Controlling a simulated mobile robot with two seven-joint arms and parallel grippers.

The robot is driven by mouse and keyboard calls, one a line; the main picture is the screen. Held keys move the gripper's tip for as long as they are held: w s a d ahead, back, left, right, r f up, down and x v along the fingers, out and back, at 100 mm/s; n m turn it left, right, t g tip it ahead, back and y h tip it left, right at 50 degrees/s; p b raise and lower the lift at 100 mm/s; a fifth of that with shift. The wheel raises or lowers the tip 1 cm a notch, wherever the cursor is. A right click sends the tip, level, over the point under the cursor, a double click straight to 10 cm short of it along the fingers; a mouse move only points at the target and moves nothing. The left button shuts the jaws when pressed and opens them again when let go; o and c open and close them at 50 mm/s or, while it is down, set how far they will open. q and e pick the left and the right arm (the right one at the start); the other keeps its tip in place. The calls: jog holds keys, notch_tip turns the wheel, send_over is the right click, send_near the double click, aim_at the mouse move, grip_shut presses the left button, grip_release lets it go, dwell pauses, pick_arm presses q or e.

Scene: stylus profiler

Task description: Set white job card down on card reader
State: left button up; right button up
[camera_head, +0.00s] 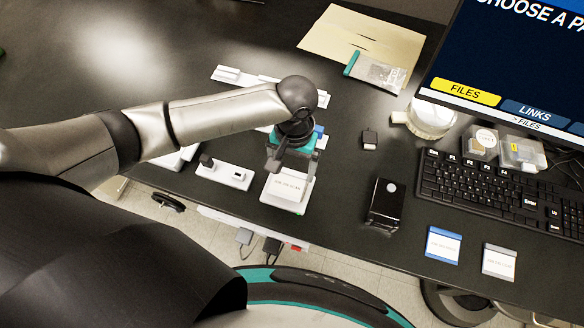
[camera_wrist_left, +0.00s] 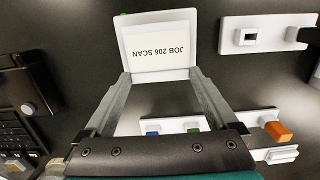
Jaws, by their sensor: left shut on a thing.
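The white job card (camera_head: 287,186) is between the fingertips of my left gripper (camera_head: 292,170). In the left wrist view, the card (camera_wrist_left: 160,47) reads "JOB 206 SCAN" upside down, and my left gripper (camera_wrist_left: 160,76) is shut on its sides. A white block, apparently the card reader (camera_head: 283,205), shows below the card near the table's front edge. A small green spot shows at its far corner in the wrist view. The card looks flat over the block; I cannot tell whether they touch. My right gripper is not in view.
A white strip with small connectors (camera_head: 224,175) lies left of the block. A black box (camera_head: 385,203) stands to its right, with bare table between. A blue-edged card (camera_head: 443,245) and a grey-edged card (camera_head: 498,262) lie before the keyboard (camera_head: 490,190).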

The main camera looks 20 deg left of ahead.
pick_arm(q)
jog(key=shift+f, duration=0.65)
jog(key=o, duration=0.9)
jog(key=shift+f, duration=0.1)
jog(key=shift+o, duration=0.2)
notch_tip(320, 180, up, 12)
jog(key=w+p, duration=0.1)
